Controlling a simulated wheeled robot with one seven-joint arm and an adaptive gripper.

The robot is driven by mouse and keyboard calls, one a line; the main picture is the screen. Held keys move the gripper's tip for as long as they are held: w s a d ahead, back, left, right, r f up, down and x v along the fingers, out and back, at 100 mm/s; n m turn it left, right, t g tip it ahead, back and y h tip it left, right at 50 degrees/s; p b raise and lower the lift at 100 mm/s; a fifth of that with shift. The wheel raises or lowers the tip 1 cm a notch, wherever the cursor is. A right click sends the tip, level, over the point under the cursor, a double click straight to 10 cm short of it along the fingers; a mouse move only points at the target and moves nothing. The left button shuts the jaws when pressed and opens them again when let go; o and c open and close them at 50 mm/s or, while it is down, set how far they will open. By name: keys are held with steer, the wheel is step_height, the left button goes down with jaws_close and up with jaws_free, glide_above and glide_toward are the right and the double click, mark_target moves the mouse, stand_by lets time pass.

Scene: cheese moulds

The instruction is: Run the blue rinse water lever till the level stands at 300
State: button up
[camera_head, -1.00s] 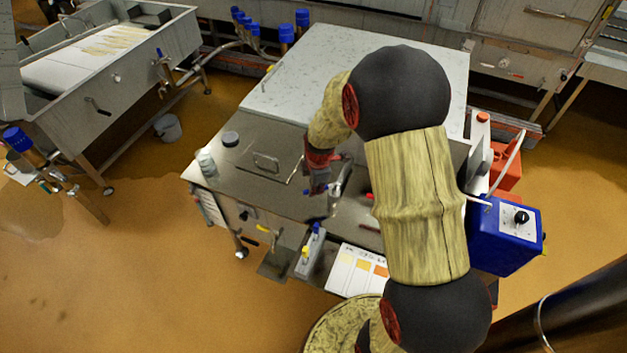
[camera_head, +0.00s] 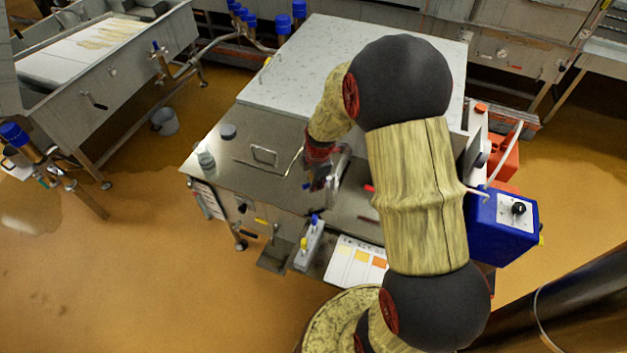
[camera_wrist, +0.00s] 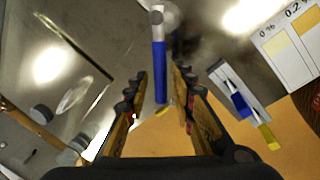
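A lever with a blue grip and a silver end (camera_wrist: 159,72) stands between the fingers of my gripper in the wrist view. My gripper (camera_wrist: 158,82) is open, with a gap visible on each side of the blue grip. In the head view my gripper (camera_head: 318,182) is over the front part of the steel worktop (camera_head: 222,172), and the lever there is mostly hidden by it. I cannot make out a level scale or a reading of 300 in either view.
A small grey block (camera_head: 309,246) with a blue and a yellow handle stands at the front edge, also in the wrist view (camera_wrist: 226,78). Beside it lies a colour chart (camera_head: 342,266). A blue box with a dial (camera_head: 497,240) is on the right. Open floor lies left.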

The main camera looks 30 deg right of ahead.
steer(key=shift+o, duration=0.5)
steer(key=shift+r, duration=0.5)
step_height(320, 180, up, 11)
steer(key=s, duration=0.2)
steer(key=shift+s+a+f, duration=0.15)
steer(key=shift+s, duration=0.05)
steer(key=f, duration=0.4)
steer(key=w+f, duration=0.1)
steer(key=f, duration=0.2)
steer(key=w+f+b, duration=0.1)
steer(key=f, duration=0.3)
steer(key=shift+w+f, duration=0.2)
steer(key=shift+f, duration=0.15)
